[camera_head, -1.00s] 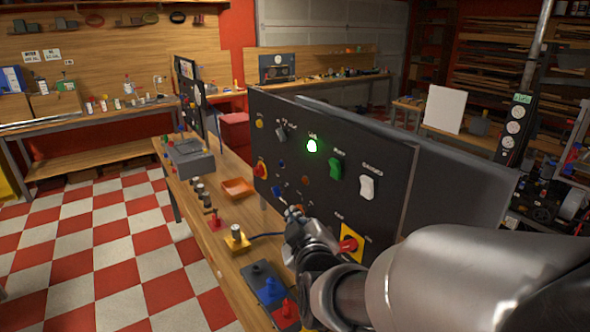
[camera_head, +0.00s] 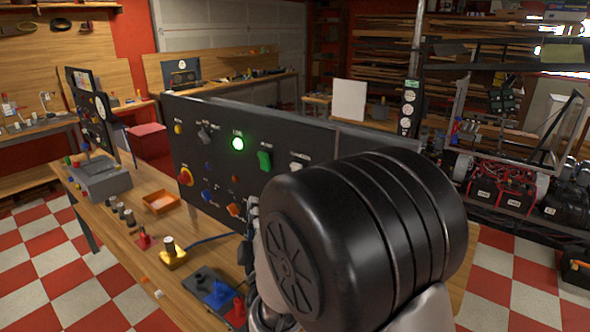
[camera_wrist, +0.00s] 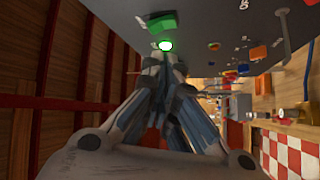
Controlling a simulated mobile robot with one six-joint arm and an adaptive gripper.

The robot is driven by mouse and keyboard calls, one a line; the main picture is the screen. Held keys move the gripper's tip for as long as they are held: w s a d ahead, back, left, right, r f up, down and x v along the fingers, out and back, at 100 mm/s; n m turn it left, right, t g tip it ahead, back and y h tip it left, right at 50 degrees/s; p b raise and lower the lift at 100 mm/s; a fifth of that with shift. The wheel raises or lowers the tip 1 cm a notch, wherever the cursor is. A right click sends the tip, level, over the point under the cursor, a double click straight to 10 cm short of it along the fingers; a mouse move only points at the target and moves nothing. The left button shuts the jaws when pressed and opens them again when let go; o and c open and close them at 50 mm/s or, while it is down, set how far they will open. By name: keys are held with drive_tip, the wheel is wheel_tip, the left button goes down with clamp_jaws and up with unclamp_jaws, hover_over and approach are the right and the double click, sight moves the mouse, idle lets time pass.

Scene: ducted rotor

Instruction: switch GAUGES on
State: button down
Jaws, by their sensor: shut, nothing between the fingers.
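The dark control panel (camera_head: 215,135) stands upright on the wooden bench. I cannot tell the rocker's position. Left of it are a green rocker (camera_head: 265,160) and a lit green lamp (camera_head: 238,143). My gripper (camera_wrist: 166,65) is shut and empty, its tips in front of the panel near the lamp in the wrist view. In the head view my arm hides most of it. The green rocker (camera_wrist: 162,22) also shows in the wrist view.
The panel stands close to my arm.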

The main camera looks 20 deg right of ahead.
drive_tip(key=w+d+r+p, duration=0.3)
drive_tip(key=w+d, duration=0.1)
drive_tip(key=d, duration=0.2)
drive_tip(key=shift+w+d+r+p, duration=0.2)
drive_tip(key=shift+w+r+p, duration=0.15)
drive_tip(key=shift+p, duration=0.05)
drive_tip(key=shift+w+d, duration=0.1)
drive_tip(key=shift+d, duration=0.05)
idle(1.3)
drive_tip(key=shift+w+d+r+b, duration=0.1)
drive_tip(key=shift+d+r+b, duration=0.05)
drive_tip(key=shift+b, duration=0.15)
drive_tip(key=shift+w+d+r, duration=0.2)
drive_tip(key=shift+w+d, duration=0.05)
drive_tip(key=shift+d, duration=0.1)
idle(0.6)
drive_tip(key=shift+a+f, duration=0.1)
drive_tip(key=shift+a, duration=0.05)
drive_tip(key=shift+s+a+f+b, duration=0.25)
drive_tip(key=shift+s+a+b, duration=0.3)
drive_tip(key=shift+b, duration=0.3)
drive_tip(key=shift+w, duration=0.1)
